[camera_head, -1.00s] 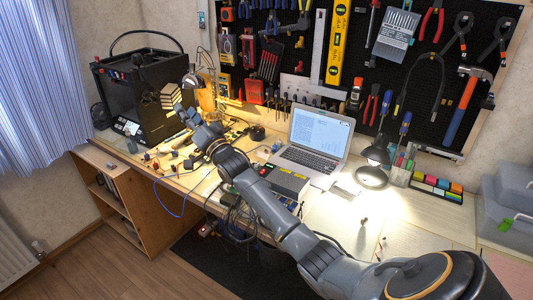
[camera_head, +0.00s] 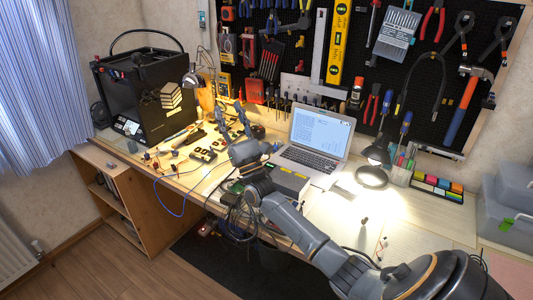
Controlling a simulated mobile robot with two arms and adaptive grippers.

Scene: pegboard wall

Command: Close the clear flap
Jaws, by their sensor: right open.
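The black box-shaped 3D printer (camera_head: 118,82) stands at the left end of the bench. My left gripper is not in view.
An open laptop (camera_head: 318,140) stands right of the gripper, with a lit lamp (camera_head: 371,176) beside it. A tool-hung pegboard (camera_head: 405,85) is behind.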

